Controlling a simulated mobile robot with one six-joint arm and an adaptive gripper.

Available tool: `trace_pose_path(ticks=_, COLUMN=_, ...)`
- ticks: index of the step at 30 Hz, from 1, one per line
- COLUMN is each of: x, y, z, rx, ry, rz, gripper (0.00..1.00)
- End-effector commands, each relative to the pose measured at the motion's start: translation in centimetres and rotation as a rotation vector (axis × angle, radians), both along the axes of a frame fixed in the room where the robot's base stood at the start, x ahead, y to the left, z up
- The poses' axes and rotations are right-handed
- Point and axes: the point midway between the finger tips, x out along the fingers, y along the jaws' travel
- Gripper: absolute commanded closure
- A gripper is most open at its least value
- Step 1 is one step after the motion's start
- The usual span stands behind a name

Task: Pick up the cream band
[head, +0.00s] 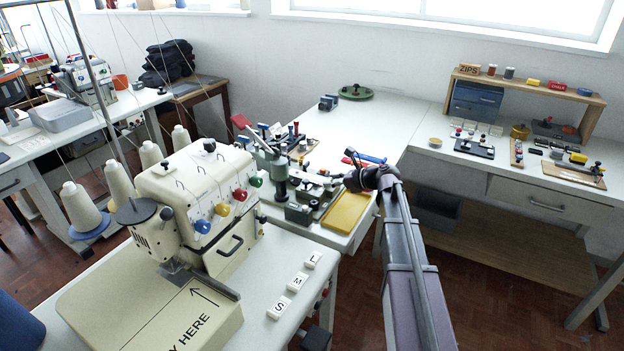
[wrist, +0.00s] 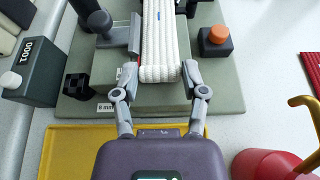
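The cream band (wrist: 160,45) is a ribbed, folded strip with a small blue mark. In the wrist view it lies lengthwise on a grey-green fixture plate (wrist: 222,98), its rounded near end towards me. My gripper (wrist: 160,72) has one finger on each side of that end, both very close to the band's edges. I cannot tell whether they press on it. In the head view my gripper (head: 340,181) is low over the fixture (head: 300,213), and the band is too small to make out there.
A grey block marked 0001 (wrist: 32,75) stands left of the plate, and an orange-topped block (wrist: 215,40) stands right. A yellow tray (wrist: 65,150) lies in front, with a red round object (wrist: 262,165) at lower right. A cream sewing machine (head: 190,185) stands left of the fixture.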

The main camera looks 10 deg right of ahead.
Motion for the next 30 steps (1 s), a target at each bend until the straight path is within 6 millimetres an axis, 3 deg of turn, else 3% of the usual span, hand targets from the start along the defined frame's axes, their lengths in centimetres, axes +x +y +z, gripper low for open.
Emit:
trace_pose_path(ticks=2, x=0.0, y=0.0, z=0.0, rx=-0.001, ry=0.001, rz=0.000, gripper=0.70)
trace_pose_path(ticks=3, x=0.0, y=0.0, z=0.0, rx=-0.001, ry=0.001, rz=0.000, gripper=0.76)
trace_pose_path(ticks=17, x=0.0, y=0.0, z=0.6, rx=-0.001, ry=0.001, rz=0.000, gripper=0.76)
trace_pose_path(ticks=30, x=0.0, y=0.0, z=4.1, rx=0.000, ry=0.000, rz=0.000, gripper=0.76)
